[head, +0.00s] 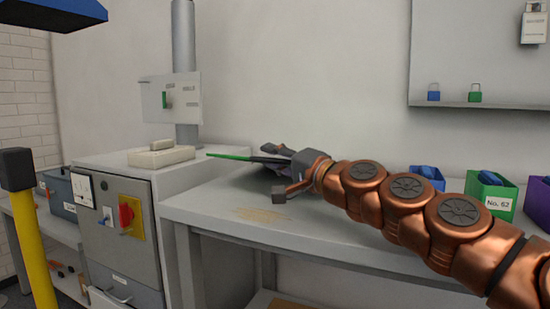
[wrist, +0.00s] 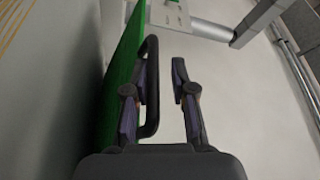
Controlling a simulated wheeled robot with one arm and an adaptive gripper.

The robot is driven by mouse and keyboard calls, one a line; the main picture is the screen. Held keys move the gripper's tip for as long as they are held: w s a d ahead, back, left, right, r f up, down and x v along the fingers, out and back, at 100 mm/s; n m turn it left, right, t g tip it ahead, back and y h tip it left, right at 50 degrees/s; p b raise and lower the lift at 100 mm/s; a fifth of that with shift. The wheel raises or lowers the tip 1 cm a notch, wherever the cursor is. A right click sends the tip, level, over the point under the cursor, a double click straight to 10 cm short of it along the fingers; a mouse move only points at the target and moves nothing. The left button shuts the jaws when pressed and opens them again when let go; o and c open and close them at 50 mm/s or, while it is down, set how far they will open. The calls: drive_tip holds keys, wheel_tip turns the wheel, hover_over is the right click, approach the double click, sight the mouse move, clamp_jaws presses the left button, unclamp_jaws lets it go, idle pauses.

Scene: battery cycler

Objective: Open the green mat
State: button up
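The green mat (wrist: 119,92) shows in the wrist view as a flat green panel along the left of my fingers. In the head view only its thin green edge (head: 229,156) shows, above the grey bench. A black loop handle (wrist: 153,88) stands out from the panel in the wrist view. My gripper (wrist: 159,64) is open. Its left finger appears between the panel and the handle's bar, and its right finger is on the bar's other side, with a gap to it. In the head view my gripper (head: 271,172) hides much of the mat.
The grey bench (head: 215,208) has bare room at its front. A grey cabinet (head: 125,235) with a red switch (head: 127,214) stands at the left. A blue bin (head: 427,177) and a green bin (head: 490,193) stand at the right. A yellow post (head: 35,250) is at far left.

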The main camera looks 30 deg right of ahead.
wheel_tip(320, 180, up, 9)
drive_tip(key=shift+r, duration=0.1)
drive_tip(key=shift+s+a+r, duration=0.1)
drive_tip(key=shift+r, duration=0.35)
idle(0.5)
